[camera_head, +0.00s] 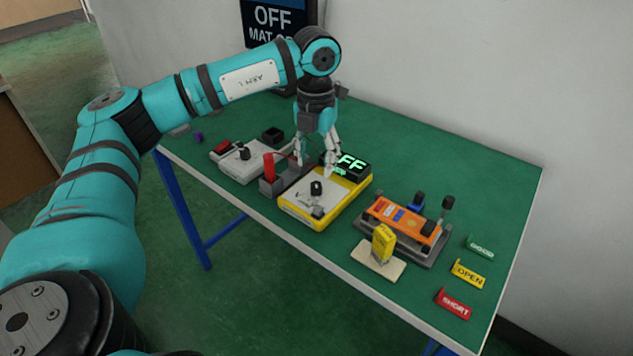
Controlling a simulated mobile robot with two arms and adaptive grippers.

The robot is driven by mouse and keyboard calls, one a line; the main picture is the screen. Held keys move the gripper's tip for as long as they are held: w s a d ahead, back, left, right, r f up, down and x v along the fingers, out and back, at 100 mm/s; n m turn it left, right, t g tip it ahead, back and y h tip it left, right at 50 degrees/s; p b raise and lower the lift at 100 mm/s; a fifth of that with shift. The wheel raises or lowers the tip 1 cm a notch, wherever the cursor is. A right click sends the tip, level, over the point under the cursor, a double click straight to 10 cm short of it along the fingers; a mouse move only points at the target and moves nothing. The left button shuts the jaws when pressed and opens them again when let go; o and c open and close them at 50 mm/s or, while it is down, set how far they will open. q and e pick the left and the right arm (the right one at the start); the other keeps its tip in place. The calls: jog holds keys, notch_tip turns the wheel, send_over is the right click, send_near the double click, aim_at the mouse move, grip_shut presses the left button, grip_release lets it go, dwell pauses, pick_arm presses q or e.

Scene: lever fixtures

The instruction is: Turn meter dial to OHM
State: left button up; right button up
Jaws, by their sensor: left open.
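The yellow meter (330,211) stands on the green table top. Its black dial (316,188) sits on the pale front face, and its display shows green letters that end in "FF", partly hidden by my gripper. My left gripper (315,170) is open and points down above the meter, between the dial and the display. Its fingers are apart with nothing between them. I cannot tell whether a fingertip touches the meter. Small markings around the dial are too small to read. My right gripper is not in view.
A grey device with a red part (270,170) stands close left of the meter, and a white box (238,160) lies beyond it. An orange device (395,217) and a yellow upright piece (383,243) stand right. GOOD, OPEN and SHORT (454,303) signs line the right edge.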

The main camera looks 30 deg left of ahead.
aim_at(316, 184)
pick_arm(q)
notch_tip(316, 184, down, 6)
jog(key=shift+r, duration=0.1)
jog(key=shift+f, duration=0.55)
jog(key=shift+s, duration=0.1)
grip_shut()
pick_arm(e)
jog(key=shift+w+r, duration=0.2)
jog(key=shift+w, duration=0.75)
